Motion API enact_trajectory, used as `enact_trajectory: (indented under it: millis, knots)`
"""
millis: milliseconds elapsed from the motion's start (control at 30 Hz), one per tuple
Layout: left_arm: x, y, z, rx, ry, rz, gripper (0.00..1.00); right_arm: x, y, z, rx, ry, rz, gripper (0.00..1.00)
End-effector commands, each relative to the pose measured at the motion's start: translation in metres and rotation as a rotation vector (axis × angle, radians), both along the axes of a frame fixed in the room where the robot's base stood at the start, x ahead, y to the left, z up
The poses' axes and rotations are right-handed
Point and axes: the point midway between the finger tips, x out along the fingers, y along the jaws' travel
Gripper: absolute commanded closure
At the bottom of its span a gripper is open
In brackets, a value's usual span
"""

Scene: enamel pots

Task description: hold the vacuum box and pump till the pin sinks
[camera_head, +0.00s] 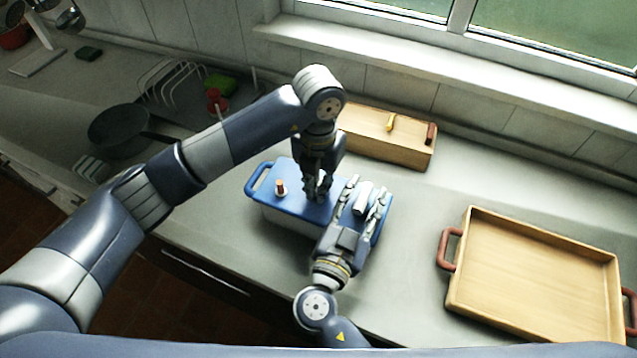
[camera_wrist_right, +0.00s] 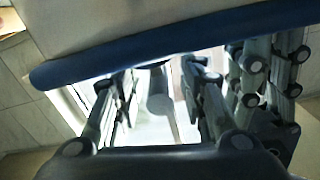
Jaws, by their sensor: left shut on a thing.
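The vacuum box (camera_head: 258,197) has a blue lid with a loop handle at its left end and a pale body, and sits on the counter. A small copper-coloured pin (camera_head: 281,186) stands up from a white ring on the lid. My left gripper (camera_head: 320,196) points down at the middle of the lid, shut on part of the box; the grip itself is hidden. A pale cylindrical pump (camera_head: 362,197) is at the lid's right part. My right gripper (camera_head: 366,190) is open, its fingers on either side of the pump with gaps. The right wrist view shows the pump (camera_wrist_right: 160,105) between the fingers.
A wooden tray (camera_head: 535,270) with red-brown handles lies to the right. A wooden box (camera_head: 385,147) stands behind the vacuum box near the wall. A dark pan (camera_head: 118,132) and a dish rack (camera_head: 165,80) are at the left. The counter between box and tray is clear.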

Motion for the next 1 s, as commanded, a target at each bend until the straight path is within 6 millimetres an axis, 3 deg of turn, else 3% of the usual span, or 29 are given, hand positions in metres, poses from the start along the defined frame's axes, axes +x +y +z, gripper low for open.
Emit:
enact_trajectory:
  millis: [100, 267, 567, 1000]
  knots:
    - [0.0, 0.0, 0.001, -0.002, -0.001, 0.0, 1.0, 0.0, 0.0, 0.0, 0.0, 0.0, 0.0, 0.64]
    - [0.0, 0.0, 0.001, -0.002, -0.001, 0.0, 1.0, 0.0, 0.0, 0.0, 0.0, 0.0, 0.0, 1.0]
    - [0.0, 0.0, 0.001, -0.001, -0.002, 0.0, 1.0, 0.0, 0.0, 0.003, 0.001, -0.001, -0.001, 1.0]
    - [0.001, 0.0, 0.001, 0.001, -0.001, 0.001, 1.0, 0.0, 0.0, 0.034, 0.002, -0.003, -0.001, 1.0]
